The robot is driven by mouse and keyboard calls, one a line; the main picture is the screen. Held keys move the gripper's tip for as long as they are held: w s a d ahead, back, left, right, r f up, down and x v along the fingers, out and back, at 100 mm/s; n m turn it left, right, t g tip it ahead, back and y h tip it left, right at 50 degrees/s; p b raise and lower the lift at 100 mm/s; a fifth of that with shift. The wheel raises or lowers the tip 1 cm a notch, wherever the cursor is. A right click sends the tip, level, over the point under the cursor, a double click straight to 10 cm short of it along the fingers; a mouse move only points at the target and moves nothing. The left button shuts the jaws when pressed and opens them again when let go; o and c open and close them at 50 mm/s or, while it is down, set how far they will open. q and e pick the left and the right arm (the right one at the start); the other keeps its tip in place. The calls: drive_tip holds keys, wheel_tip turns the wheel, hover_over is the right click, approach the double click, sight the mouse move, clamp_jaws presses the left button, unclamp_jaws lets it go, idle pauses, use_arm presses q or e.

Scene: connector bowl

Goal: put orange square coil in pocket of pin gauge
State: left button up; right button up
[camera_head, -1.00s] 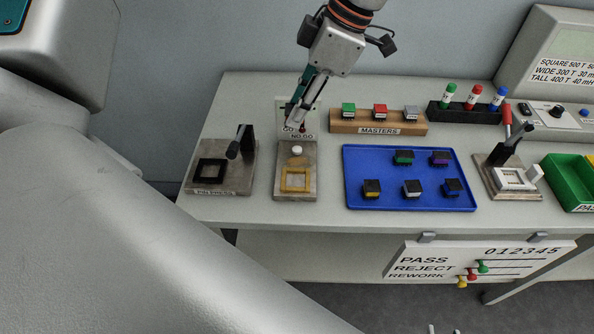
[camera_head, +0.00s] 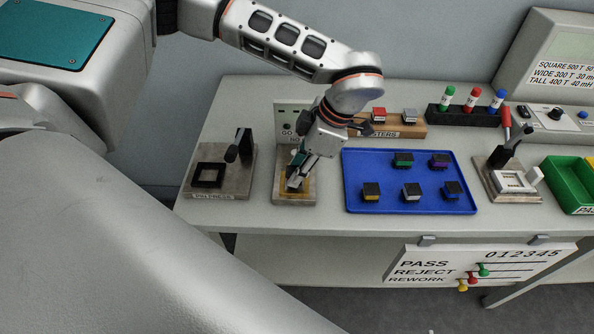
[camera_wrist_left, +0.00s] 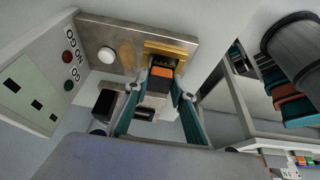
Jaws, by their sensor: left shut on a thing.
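The orange square coil (camera_wrist_left: 160,79) shows in the left wrist view as a small dark block with an orange face. My left gripper (camera_wrist_left: 160,90) is shut on it, one finger on each side. The pin gauge (camera_head: 311,194) is a grey-brown plate with a brass square frame (camera_wrist_left: 172,48) around its pocket. The coil is at the frame's opening; I cannot tell whether it is seated or just above. In the head view my left gripper (camera_head: 293,186) points down over the frame and hides the coil and most of the pocket. My right gripper is not in view.
The gauge's white button (camera_wrist_left: 106,55) and GO/NO GO panel (camera_wrist_left: 40,88) stand beside the frame. A black-socket fixture (camera_head: 222,183) with a lever is on the left. A blue tray (camera_head: 400,202) with several coils is on the right. The masters block (camera_head: 412,132) is behind.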

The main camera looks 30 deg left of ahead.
use_arm(q)
drive_tip(key=shift+f, duration=0.5)
drive_tip(key=shift+f, duration=0.1)
drive_tip(key=o, duration=1.1)
drive_tip(key=v, duration=1.2)
